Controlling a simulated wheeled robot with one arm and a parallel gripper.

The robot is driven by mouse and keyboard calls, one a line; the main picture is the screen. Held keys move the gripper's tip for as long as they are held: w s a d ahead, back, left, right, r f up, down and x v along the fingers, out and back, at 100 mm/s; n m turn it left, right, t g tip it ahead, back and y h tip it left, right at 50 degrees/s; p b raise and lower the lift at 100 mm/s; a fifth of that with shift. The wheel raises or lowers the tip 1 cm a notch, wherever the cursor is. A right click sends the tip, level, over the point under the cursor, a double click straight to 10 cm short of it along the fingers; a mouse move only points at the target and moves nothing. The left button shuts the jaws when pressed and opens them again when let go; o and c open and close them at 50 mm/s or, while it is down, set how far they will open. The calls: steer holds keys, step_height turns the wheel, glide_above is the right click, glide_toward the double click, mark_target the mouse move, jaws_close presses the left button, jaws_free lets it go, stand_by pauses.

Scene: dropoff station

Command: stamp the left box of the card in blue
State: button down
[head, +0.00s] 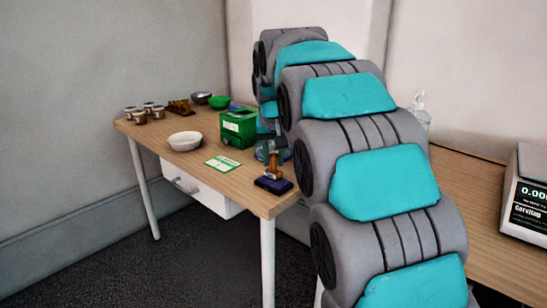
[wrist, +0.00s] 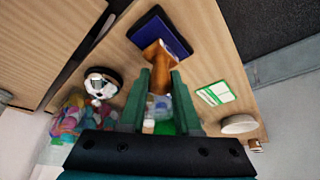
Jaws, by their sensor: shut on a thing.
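My gripper (wrist: 159,82) is shut on a brown wooden stamp (wrist: 155,58), with a green finger on each side of it. The stamp (head: 274,168) stands over the dark blue ink pad (head: 272,185) near the table's front corner. The pad also shows in the wrist view (wrist: 168,30). The stamp's underside is hidden, so I cannot tell whether it touches the pad. The white and green card (head: 222,162) lies flat to the left of the pad in the head view, and it shows right of my gripper in the wrist view (wrist: 215,93). Its boxes are too small to read.
A green box (head: 238,128) stands behind the card. A white bowl (head: 184,141) is left of it. A scale (head: 525,200) is at right. Table around the card is clear.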

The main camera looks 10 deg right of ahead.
steer(key=shift+f, duration=0.65)
stand_by(1.6)
steer(key=shift+r+p, duration=0.95)
steer(key=shift+r, duration=2.65)
